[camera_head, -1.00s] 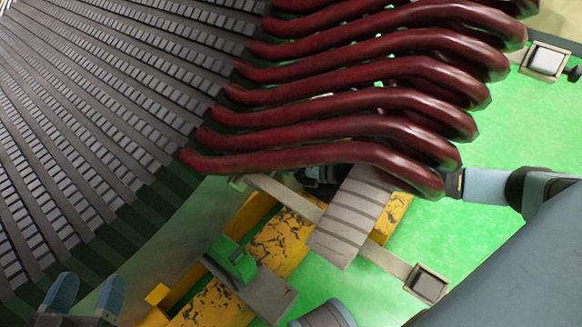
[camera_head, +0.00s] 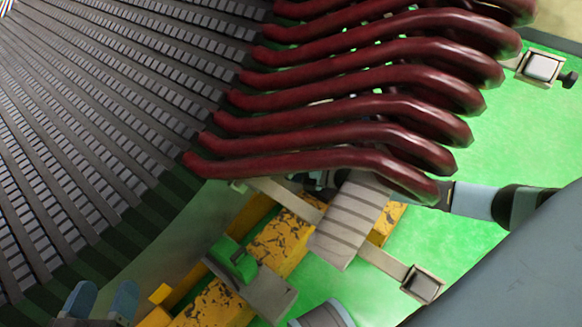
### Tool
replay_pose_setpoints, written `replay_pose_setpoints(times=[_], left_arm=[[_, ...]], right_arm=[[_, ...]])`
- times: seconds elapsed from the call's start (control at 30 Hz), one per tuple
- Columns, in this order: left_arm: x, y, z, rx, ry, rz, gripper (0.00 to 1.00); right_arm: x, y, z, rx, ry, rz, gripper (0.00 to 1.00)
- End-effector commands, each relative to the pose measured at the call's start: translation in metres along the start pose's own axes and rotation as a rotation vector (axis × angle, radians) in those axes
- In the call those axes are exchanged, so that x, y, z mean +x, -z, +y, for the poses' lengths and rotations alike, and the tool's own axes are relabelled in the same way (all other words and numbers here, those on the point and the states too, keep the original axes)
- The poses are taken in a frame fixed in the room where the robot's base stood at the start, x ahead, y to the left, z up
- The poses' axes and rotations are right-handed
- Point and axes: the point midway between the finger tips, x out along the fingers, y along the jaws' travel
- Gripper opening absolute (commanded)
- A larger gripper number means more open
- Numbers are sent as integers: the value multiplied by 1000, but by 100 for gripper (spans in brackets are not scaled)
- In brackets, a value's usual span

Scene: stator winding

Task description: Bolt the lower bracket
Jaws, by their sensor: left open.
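My left gripper (camera_head: 102,303) is at the lower left, its two blue fingertips apart with nothing visible between them. A metal bar (camera_head: 382,261), possibly the lower bracket, runs diagonally under a grey ridged block (camera_head: 346,222) and ends in a square pad (camera_head: 424,285). My right arm (camera_head: 471,200) comes in from the right and passes behind the lowest red coil bar (camera_head: 300,162). Dark parts show beneath that bar by the ridged block, but I cannot tell whether they are my right gripper. No bolt can be made out.
The slotted grey stator (camera_head: 90,130) fills the left side. Several dark red coil bars (camera_head: 370,78) overhang from the top. A worn yellow beam (camera_head: 281,243) carries a green clamp-like part (camera_head: 235,262). Green floor (camera_head: 510,125) is open at the right.

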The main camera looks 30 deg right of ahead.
Motion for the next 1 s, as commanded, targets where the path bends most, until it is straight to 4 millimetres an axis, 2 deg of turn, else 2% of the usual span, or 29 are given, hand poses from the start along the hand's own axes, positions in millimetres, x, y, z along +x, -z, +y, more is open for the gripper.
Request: replay_pose_setpoints(times=[0.4, 0.9, 0.93, 1.0], left_arm=[[-2, 1, 3, -32, 0, -12, 65], [-3, 3, 4, -34, -2, -10, 65], [-3, 3, 4, -34, -2, -10, 65], [-3, 2, 4, -33, -2, -10, 65]], right_arm=[[0, 1, -1, 170, -69, 0, 24], [0, 1, -2, 188, -76, 0, 24], [0, 1, -2, 188, -76, 0, 52], [0, 1, -2, 188, -76, 0, 68]])
